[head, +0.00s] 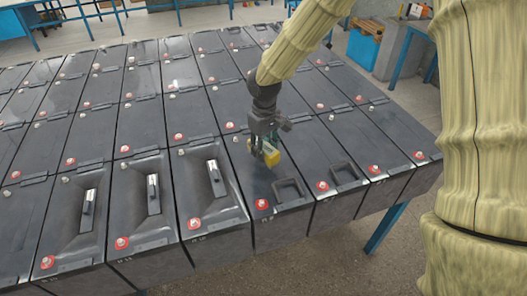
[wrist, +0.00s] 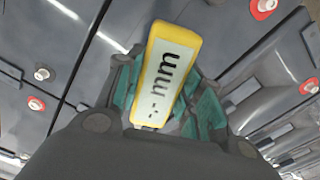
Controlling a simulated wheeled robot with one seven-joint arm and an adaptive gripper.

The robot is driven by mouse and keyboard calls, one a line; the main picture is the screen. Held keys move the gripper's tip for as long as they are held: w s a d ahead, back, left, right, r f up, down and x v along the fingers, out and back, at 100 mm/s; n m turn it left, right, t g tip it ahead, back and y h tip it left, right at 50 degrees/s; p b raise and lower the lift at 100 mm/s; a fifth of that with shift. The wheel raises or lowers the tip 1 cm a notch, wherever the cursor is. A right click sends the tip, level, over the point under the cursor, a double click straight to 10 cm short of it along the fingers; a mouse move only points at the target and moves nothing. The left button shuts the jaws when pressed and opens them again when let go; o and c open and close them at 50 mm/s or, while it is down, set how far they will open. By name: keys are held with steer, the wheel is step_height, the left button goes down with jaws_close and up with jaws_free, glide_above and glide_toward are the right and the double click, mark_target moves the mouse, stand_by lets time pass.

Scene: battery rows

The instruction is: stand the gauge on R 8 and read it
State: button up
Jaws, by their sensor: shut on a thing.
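My gripper (head: 266,138) is shut on the gauge (head: 271,154), a small yellow block, above the dark batteries right of the middle. In the wrist view the gauge (wrist: 168,72) has a yellow frame and a pale face with "mm" and small marks that show no clear number. It sits tilted between the teal-padded fingers (wrist: 165,100). Under and around it is a battery lid (head: 262,180) with a red-ringed terminal and a recessed handle. I cannot tell whether the gauge touches the lid.
Batteries stand packed in several rows on a blue-legged table (head: 382,228). Red-ringed terminals (head: 262,204) stick up from the lids. A blue bin (head: 364,47) stands beyond the far right edge.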

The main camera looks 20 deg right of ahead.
steer(key=shift+f+p, duration=0.45)
steer(key=shift+f, duration=0.9)
steer(key=shift+f, duration=0.15)
steer(key=o, duration=1.3)
step_height(320, 180, up, 12)
steer(key=b, duration=0.3)
